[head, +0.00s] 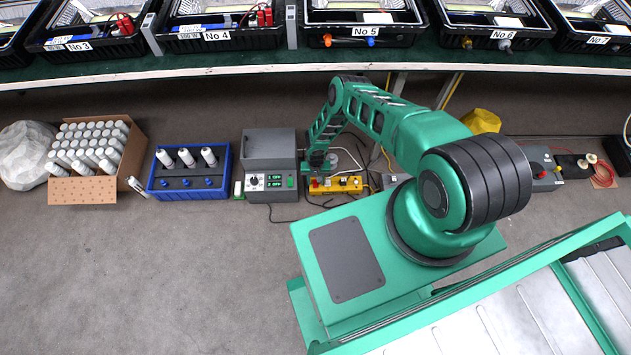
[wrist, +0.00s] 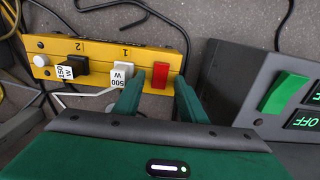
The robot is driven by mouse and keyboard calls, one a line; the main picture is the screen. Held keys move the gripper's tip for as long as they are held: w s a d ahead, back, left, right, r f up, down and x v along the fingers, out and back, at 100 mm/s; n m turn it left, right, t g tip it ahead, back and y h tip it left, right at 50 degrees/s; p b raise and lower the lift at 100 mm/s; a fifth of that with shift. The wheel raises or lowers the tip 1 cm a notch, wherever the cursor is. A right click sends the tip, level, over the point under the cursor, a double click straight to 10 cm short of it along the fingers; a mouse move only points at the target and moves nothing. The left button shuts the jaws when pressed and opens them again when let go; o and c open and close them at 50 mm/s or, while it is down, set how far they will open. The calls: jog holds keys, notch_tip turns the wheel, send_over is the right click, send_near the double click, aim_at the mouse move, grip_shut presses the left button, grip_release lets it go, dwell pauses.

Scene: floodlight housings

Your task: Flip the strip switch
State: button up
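The yellow power strip (head: 349,190) lies on the floor to the right of the grey control box. In the wrist view the strip (wrist: 105,53) carries a red switch (wrist: 160,74) at its right end, a white plug marked 500 W (wrist: 121,72) and a black plug with a 150 W tag (wrist: 72,65). My gripper (wrist: 158,98) is open and empty, its two green fingers apart, one on each side of the red switch in the picture. Contact cannot be told. In the head view my gripper (head: 318,164) is over the strip's left end and small.
The grey control box (head: 269,153), with a green switch (wrist: 284,93) and green displays, stands close to my gripper. Further left are a blue crate (head: 190,193) and a carton of white canisters (head: 75,190). Cables lie around the strip. A workbench (head: 230,71) with housings runs behind.

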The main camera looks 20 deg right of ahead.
grip_shut()
jog(key=shift+s, duration=0.1)
jog(key=shift+s+a+f+t+h, duration=0.1)
jog(key=shift+s+t+h, duration=0.15)
jog(key=shift+t, duration=0.45)
jog(key=shift+s+a+t+h, duration=0.1)
jog(key=shift+t+h, duration=0.15)
jog(key=shift+t, duration=0.45)
grip_release()
